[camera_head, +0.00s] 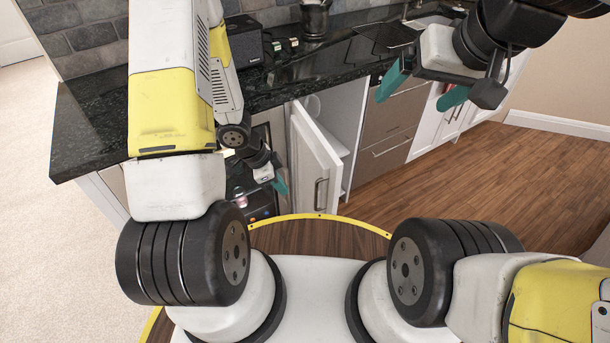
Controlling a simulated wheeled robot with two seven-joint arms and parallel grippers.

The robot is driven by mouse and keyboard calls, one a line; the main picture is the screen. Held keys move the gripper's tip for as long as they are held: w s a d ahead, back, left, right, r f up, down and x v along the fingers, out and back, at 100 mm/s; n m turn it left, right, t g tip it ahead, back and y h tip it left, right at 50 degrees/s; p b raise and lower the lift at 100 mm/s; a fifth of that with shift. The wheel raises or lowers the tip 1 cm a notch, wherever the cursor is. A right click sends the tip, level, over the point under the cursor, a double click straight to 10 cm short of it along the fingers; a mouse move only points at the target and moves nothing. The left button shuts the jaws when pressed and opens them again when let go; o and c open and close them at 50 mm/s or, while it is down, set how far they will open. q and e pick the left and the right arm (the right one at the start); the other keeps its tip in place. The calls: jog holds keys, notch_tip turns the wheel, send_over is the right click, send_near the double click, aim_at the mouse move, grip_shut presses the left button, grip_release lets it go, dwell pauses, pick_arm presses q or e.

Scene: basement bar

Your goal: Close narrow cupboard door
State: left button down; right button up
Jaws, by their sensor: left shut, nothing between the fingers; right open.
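The narrow white cupboard door (314,160) stands open in the middle of the head view, swung out toward me. Its metal handle (321,194) is near its free edge. The open cupboard (337,112) shows to the right of the door, with a pale shelf inside. My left gripper (280,183) is shut and empty, with teal fingertips just left of the door's outer face. I cannot tell whether it touches the door. My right gripper (422,90) is open and empty, high on the right in front of the drawers, away from the door.
A dark stone counter (95,125) runs above the cupboards, holding a black speaker box (246,42) and a dark pot (315,18). Grey-brown drawers (392,150) are right of the cupboard. An appliance is partly hidden behind my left arm. Wooden floor (470,190) is clear at right.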

pick_arm(q)
jog(key=w+d+f, duration=0.2)
jog(key=d+f, duration=0.5)
jog(key=f, duration=0.2)
jog(key=shift+d, duration=0.2)
jog(key=shift+w+d, duration=0.1)
jog(key=shift+w, duration=0.05)
